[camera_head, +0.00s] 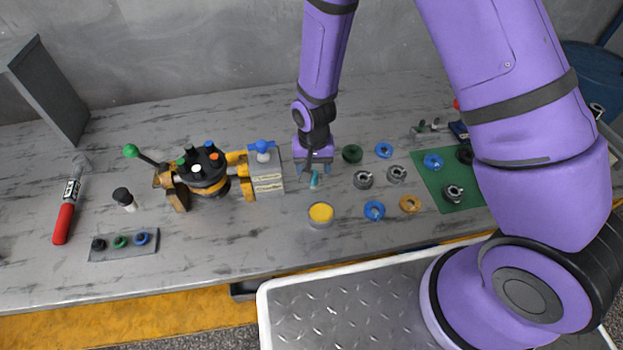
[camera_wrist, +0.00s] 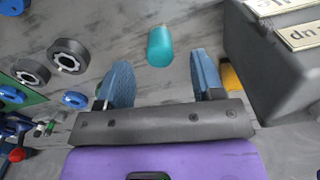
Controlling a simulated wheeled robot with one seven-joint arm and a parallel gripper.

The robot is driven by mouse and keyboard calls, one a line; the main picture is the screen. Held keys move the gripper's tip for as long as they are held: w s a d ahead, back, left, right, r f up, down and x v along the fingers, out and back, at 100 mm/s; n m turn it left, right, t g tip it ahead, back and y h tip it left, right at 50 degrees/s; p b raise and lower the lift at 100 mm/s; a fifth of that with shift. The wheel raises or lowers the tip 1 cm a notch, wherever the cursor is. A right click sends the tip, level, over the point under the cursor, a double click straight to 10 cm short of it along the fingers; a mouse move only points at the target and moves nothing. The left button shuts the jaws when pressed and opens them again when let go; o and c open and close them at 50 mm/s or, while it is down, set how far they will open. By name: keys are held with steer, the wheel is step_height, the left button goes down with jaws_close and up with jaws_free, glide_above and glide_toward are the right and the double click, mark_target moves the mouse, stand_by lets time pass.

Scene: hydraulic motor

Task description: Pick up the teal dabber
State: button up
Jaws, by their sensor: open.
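The teal dabber (camera_wrist: 160,46) stands on the grey table in the wrist view, beyond and between my two fingertips. In the head view the teal dabber (camera_head: 314,180) shows just below my gripper (camera_head: 314,168), close to it. My gripper (camera_wrist: 158,78) is open, its two blue fingers apart with nothing between them. The wrist view shows a gap between the fingertips and the dabber. Whether a finger touches it in the head view is too small to tell.
A grey block with a blue knob (camera_head: 266,172) stands close to the left of my gripper. A yellow-topped tin (camera_head: 320,215) sits in front. Several rings, such as a blue ring (camera_head: 374,210), lie to the right. A green mat (camera_head: 430,190) is further right.

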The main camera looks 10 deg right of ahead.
mark_target(313, 180)
steer(key=shift+f, duration=3.05)
steer(key=c, duration=1)
steer(key=shift+r, duration=0.15)
